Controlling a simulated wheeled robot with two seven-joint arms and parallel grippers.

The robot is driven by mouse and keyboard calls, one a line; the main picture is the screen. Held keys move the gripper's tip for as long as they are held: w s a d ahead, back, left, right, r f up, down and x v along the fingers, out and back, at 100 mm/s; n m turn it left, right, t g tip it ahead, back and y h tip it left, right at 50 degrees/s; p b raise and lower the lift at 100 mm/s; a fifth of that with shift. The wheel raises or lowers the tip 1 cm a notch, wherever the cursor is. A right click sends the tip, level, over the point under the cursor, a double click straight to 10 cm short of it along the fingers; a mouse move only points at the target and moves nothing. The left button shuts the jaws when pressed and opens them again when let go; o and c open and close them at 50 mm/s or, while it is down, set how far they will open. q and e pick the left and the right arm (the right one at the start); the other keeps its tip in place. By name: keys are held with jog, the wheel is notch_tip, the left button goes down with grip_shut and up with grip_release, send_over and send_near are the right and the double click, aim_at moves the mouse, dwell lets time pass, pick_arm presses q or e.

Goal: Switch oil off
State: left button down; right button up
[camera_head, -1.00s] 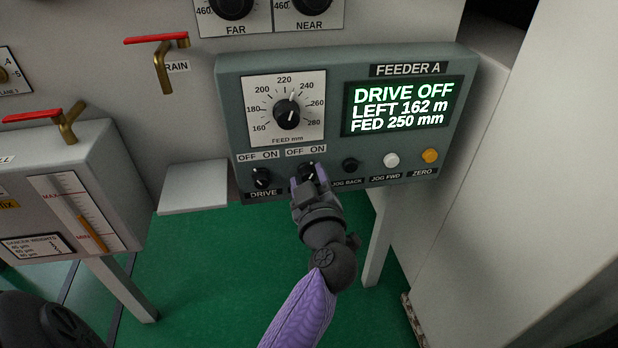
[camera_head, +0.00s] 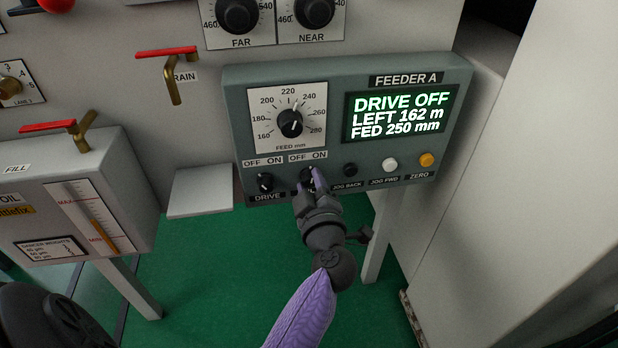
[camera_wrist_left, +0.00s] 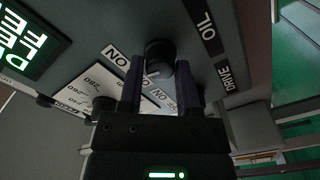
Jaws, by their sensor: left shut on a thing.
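The oil knob (camera_head: 307,174) is a small black rotary switch under the second OFF/ON label on the grey-green feeder panel (camera_head: 232,100). My left gripper (camera_head: 311,180) partly hides it in the head view. In the left wrist view the knob (camera_wrist_left: 160,54) sits between the two dark fingers of my left gripper (camera_wrist_left: 160,74), beside the OIL label (camera_wrist_left: 208,33). The gripper is shut on it. A white pointer mark shows on the knob, but a finger covers part of the labels, so I cannot tell which it points to. My right gripper is not in view.
The drive knob (camera_head: 265,182) is close on the left, and the jog back button (camera_head: 350,170) close on the right. The feed dial (camera_head: 290,123) and the screen (camera_head: 399,115), reading DRIVE OFF, are above. A pale shelf (camera_head: 200,192) juts out left of the panel.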

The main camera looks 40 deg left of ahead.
pick_arm(q)
jog(key=n+p, duration=0.1)
jog(key=n, duration=0.3)
jog(key=shift+p, duration=0.3)
jog(key=n, duration=0.2)
jog(key=shift+f+n, duration=0.1)
jog(key=shift+n, duration=1)
jog(key=shift+c, duration=1.6)
grip_release()
